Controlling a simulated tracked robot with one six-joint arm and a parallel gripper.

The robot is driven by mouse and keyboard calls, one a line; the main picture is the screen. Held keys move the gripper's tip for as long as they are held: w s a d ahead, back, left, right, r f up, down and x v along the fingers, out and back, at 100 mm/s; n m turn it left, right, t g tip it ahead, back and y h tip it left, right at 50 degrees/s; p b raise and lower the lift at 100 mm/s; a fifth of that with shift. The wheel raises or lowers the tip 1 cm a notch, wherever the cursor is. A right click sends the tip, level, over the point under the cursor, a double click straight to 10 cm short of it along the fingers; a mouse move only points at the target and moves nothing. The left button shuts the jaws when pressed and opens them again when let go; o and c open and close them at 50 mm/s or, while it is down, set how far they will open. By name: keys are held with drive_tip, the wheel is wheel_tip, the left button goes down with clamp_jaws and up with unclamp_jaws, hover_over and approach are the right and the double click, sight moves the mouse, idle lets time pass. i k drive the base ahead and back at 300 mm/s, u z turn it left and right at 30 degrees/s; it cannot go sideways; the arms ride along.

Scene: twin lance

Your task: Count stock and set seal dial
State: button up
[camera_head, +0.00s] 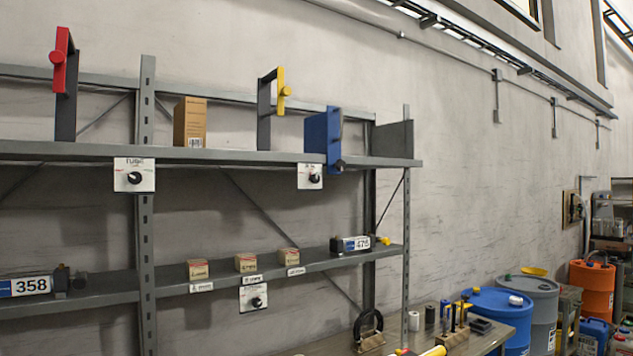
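Three white plates, each with a black dial knob, are fixed to the shelf edges: one at upper left (134,177), one at upper right (311,176), one on the lower shelf (254,300). Their lettering is too small to read surely. Three small tan boxes stand apart on the lower shelf: left (198,269), middle (246,262), right (289,257). A taller brown carton (190,122) stands on the upper shelf. My gripper is not in view.
Upright frames with red (61,75), yellow (281,91) and blue (324,137) parts stand along the upper shelf (230,156). A bench (483,342) with small tools is below right. Blue, grey and orange drums stand beyond it.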

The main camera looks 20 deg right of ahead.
sight(315, 178)
drive_tip(key=z, duration=0.55)
drive_tip(key=k, duration=1.3)
drive_tip(key=z, duration=0.2)
drive_tip(key=i, duration=0.6)
drive_tip(key=u, duration=0.75)
drive_tip(key=i, duration=1.3)
